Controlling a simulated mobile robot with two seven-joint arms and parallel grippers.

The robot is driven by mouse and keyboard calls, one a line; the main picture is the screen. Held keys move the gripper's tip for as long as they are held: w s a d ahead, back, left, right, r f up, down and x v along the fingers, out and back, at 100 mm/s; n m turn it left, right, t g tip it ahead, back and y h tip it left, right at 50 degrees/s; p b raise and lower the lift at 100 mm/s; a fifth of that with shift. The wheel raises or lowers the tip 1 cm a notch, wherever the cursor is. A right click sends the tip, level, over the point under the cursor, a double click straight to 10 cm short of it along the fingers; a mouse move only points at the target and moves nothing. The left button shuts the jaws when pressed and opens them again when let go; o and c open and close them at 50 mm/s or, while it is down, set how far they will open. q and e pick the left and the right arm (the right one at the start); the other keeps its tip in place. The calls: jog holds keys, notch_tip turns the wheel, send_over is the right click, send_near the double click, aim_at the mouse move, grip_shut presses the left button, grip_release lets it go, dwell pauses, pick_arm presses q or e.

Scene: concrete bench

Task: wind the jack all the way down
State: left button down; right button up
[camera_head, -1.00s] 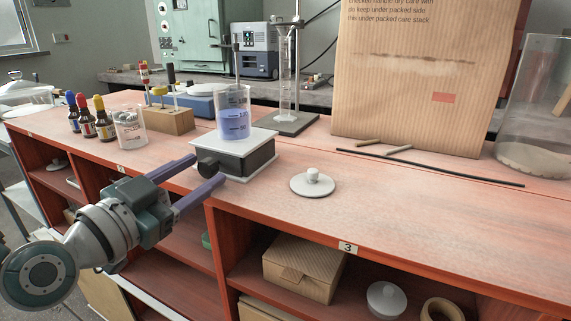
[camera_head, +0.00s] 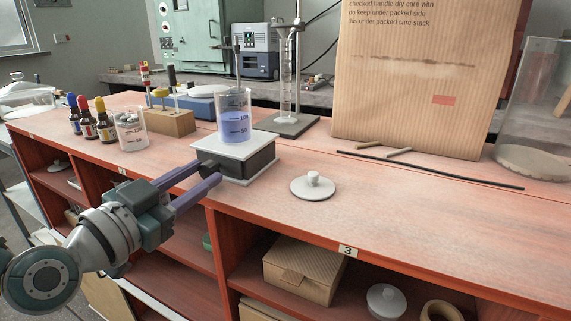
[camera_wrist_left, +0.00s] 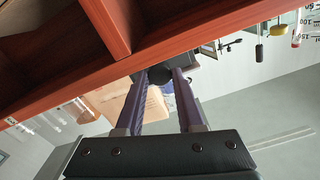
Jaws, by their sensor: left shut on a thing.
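The jack (camera_head: 262,164) stands on the wooden bench top near its front edge, low, with a dark body between a white top plate and a white base plate. A beaker of blue liquid (camera_head: 236,124) stands upright on the top plate. My left gripper (camera_head: 208,170) reaches in from the front left and is shut on the jack's dark knob, which its fingers mostly hide in the head view. In the left wrist view the round black knob (camera_wrist_left: 160,75) sits between the two purple fingertips. My right gripper is in neither view.
A white lid (camera_head: 313,188) lies right of the jack. Dropper bottles (camera_head: 88,122), a small beaker (camera_head: 130,130) and a wooden block (camera_head: 170,122) stand to the left. A cylinder stand (camera_head: 290,124) and large cardboard (camera_head: 420,90) are behind. The front right bench top is clear.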

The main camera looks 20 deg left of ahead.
pick_arm(q)
jog(key=shift+r+n+p, duration=0.1)
jog(key=shift+n+p, duration=0.55)
jog(key=shift+n, duration=1.15)
jog(key=n, duration=0.6)
jog(key=shift+b, duration=0.4)
jog(key=shift+n, duration=0.4)
jog(key=c, duration=0.6)
grip_release()
jog(key=shift+o, duration=0.4)
